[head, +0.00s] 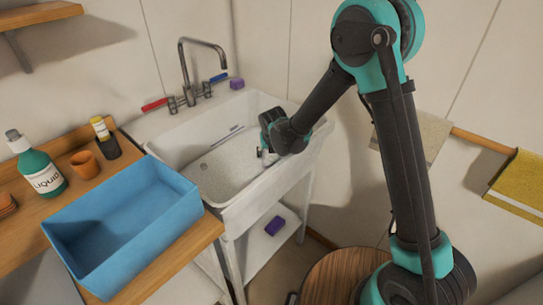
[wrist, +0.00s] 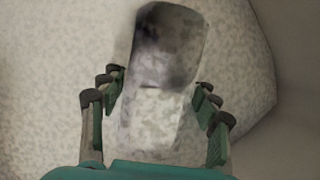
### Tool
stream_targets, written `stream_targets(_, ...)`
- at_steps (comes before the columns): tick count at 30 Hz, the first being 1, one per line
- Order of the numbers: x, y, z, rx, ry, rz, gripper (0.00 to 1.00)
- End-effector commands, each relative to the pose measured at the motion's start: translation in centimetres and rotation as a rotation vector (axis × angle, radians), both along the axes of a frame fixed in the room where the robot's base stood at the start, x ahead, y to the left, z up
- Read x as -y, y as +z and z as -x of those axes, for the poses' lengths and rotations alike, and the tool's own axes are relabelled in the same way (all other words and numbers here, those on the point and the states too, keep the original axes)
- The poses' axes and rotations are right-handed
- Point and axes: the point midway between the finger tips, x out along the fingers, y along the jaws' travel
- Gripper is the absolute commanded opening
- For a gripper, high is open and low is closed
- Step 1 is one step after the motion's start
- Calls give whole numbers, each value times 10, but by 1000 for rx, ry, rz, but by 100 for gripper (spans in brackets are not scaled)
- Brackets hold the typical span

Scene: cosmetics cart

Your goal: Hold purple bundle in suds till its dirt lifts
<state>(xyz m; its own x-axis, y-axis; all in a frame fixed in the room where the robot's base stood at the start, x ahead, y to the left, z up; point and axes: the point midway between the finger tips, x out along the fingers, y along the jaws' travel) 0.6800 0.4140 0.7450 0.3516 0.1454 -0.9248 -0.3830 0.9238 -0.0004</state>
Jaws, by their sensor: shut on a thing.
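My gripper (head: 265,155) reaches down into the white sink (head: 180,157) near its right side. In the wrist view my gripper (wrist: 160,88) is shut on a bundle (wrist: 170,45) between its two rows of fingers. The bundle looks pale grey rather than purple, with dark smudges on its far half and a mottled whitish near half. Speckled whitish suds (wrist: 50,60) lie behind it and also cover the sink's bottom in the head view (head: 225,165). I cannot tell how deep the bundle sits in the suds. In the head view my gripper mostly hides it.
A tap (head: 183,60) with red and blue handles stands behind the sink. A purple block (head: 237,84) sits on the back rim, another (head: 275,227) on the shelf below. A blue bin (head: 125,220), green bottle (head: 41,170) and orange cup (head: 85,164) stand left.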

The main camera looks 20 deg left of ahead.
Motion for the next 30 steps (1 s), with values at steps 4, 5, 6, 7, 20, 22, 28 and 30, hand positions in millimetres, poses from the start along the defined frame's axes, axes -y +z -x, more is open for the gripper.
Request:
stream_targets(4,-1,0,3,0,0,0,39)
stream_targets(5,-1,0,3,0,0,0,39)
stream_targets(6,-1,0,4,0,0,0,39)
stream_targets(7,-1,0,4,0,-1,0,39)
stream_targets(20,1,0,-2,0,0,0,39)
stream_targets(22,2,0,-3,0,0,0,39)
stream_targets(28,2,0,-4,0,0,0,39)
stream_targets(30,2,0,-4,0,0,0,39)
